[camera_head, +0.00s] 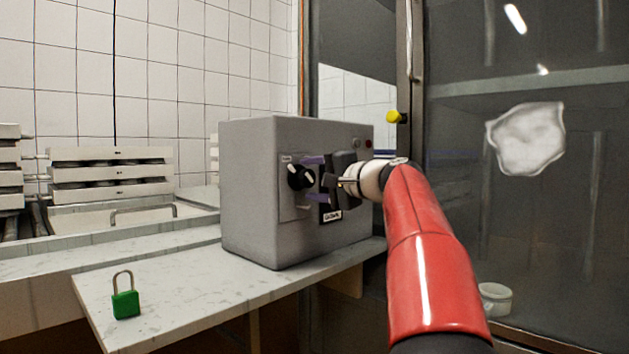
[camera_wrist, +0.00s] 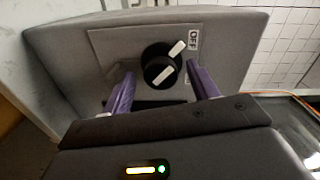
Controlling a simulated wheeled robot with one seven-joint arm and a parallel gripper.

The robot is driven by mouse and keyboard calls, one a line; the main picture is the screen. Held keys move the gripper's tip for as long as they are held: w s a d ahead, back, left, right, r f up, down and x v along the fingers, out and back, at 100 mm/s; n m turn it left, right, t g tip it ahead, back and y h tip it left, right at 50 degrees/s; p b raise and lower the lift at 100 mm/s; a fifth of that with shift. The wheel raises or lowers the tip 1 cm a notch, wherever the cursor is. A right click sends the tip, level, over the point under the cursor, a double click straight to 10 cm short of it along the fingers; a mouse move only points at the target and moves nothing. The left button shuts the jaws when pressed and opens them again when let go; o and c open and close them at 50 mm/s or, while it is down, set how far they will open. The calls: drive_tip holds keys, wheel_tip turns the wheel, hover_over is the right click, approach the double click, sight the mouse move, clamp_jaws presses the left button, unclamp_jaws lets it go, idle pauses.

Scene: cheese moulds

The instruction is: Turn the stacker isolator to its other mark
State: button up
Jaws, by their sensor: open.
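The stacker isolator is a round black knob (camera_head: 301,177) with white bars, on the face of a grey box (camera_head: 248,190). In the wrist view the knob (camera_wrist: 160,66) has one white bar pointing up and right toward a label reading OFF (camera_wrist: 194,40); another label lower right is mostly hidden by a finger. My gripper (camera_head: 309,178) is open, its purple fingers one above and one below the knob in the head view. In the wrist view my gripper (camera_wrist: 160,75) has a finger on each side of the knob, with gaps; I cannot tell whether the tips reach around it.
A green padlock (camera_head: 126,304) stands on the pale shelf (camera_head: 190,290) left of the box. Stacked white moulds (camera_head: 110,175) are at the back left. A dark glass door (camera_head: 540,230) with a yellow knob (camera_head: 396,117) is on the right. The shelf before the box is clear.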

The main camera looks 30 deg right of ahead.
drive_tip(key=v, duration=0.8)
drive_tip(key=shift+w, duration=0.1)
drive_tip(key=s+a+f+n+g+h, duration=0.15)
drive_tip(key=s+a+f+g, duration=0.3)
drive_tip(key=a+f, duration=0.5)
drive_tip(key=s+a+f+n+g, duration=0.3)
drive_tip(key=s+a+f, duration=0.2)
drive_tip(key=a+f, duration=0.4)
drive_tip(key=s+a+f+n+g+h, duration=0.15)
drive_tip(key=s+f+n, duration=0.25)
drive_tip(key=s+f, duration=0.5)
drive_tip(key=s+a+f+n+g+h, duration=0.1)
drive_tip(key=s+f+n+g+h, duration=0.15)
drive_tip(key=s+f, duration=0.65)
wheel_tip(320, 180, up, 11)
drive_tip(key=w+n+p, duration=0.1)
drive_tip(key=p, duration=1.2)
drive_tip(key=shift+w+t, duration=0.15)
drive_tip(key=shift+t, duration=0.2)
